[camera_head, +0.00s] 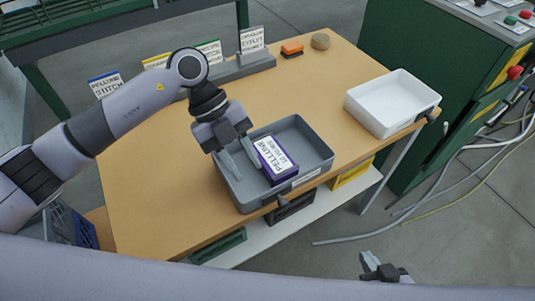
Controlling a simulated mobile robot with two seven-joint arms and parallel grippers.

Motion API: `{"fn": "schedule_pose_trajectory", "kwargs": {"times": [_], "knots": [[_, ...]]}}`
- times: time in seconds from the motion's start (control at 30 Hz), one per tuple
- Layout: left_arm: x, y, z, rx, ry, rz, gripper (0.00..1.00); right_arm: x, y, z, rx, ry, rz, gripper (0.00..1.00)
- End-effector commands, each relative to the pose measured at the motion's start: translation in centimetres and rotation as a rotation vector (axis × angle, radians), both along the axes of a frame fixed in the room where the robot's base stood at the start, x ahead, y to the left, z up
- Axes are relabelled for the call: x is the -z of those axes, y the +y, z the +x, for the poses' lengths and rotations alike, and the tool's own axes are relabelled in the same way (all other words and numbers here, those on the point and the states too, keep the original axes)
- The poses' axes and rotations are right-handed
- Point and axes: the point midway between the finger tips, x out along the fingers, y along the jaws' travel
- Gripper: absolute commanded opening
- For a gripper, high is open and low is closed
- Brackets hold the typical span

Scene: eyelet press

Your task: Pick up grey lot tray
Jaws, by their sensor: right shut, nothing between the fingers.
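The grey lot tray (313,143) sits on the wooden table near its front edge. My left gripper (240,160) points down over the left part of the tray. Its two fingers are apart, with no object visible between them. I cannot tell whether they touch the tray. My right gripper (379,267) is low at the bottom of the picture, in front of the table, shut and away from the tray.
A white tray (390,110) stands at the table's right end, near a green machine (405,45). A grey holder with several labelled cards (240,68) stands at the back. An orange item (292,49) and a round brown item (320,41) lie behind. The table's left part is clear.

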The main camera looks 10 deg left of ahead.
Motion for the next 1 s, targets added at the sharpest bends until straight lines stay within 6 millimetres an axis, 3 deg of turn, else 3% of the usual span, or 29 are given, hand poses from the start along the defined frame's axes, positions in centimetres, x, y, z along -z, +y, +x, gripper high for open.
{"fn": "schedule_pose_trajectory", "kwargs": {"times": [0.1,0.23,0.47,0.7,1.0], "knots": [[0.1,3.2,1.1,-0.025,0.006,0.174,0.34,0.0,0.0,0.0,0.0,0.0,0.0,0.0],[0.3,4.9,1.4,-0.043,0.014,0.262,0.34,0.0,0.0,0.0,0.0,0.0,0.0,0.0],[2.6,4.7,0.8,-0.043,0.019,0.277,0.34,-0.3,0.0,0.0,0.0,0.0,0.0,0.0],[6.0,4.1,0.1,-0.041,0.019,0.273,0.34,-0.7,0.0,0.0,0.0,0.0,0.0,0.0],[7.0,3.9,-0.1,-0.043,0.015,0.272,0.34,-0.7,0.0,0.0,0.0,0.0,0.0,0.0]]}}
